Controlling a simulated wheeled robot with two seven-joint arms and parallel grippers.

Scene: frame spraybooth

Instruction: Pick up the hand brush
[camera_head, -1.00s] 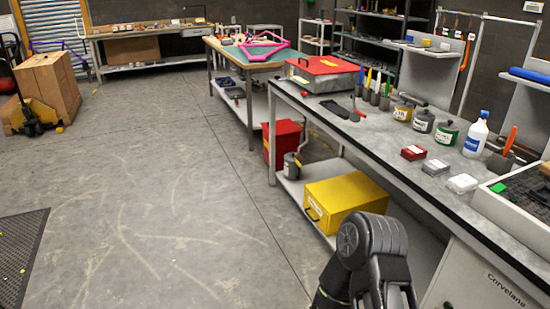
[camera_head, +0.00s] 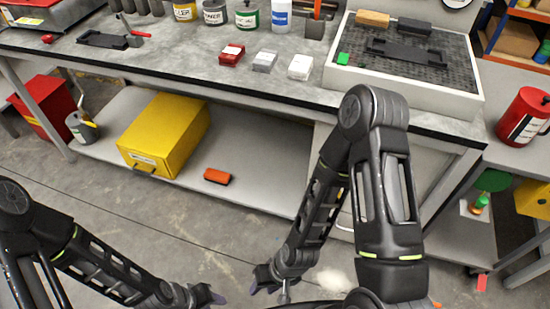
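A small orange block with a dark underside (camera_head: 217,176) lies on the low shelf under the bench, right of the yellow box. It may be the hand brush, but it is too small to be sure. A wooden-topped block (camera_head: 373,18) sits at the back of the grey tray on the bench. My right gripper (camera_head: 270,289) is at the bottom middle, empty, its fingers apart, well in front of the shelf. My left gripper (camera_head: 212,297) is at the bottom edge, partly cut off. Neither touches anything.
The yellow box (camera_head: 165,132) stands on the shelf (camera_head: 262,150). The bench top (camera_head: 185,62) above holds cans, bottles and small boxes. The grey tray (camera_head: 400,98) is at the bench's right end. A red canister (camera_head: 522,117) stands far right.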

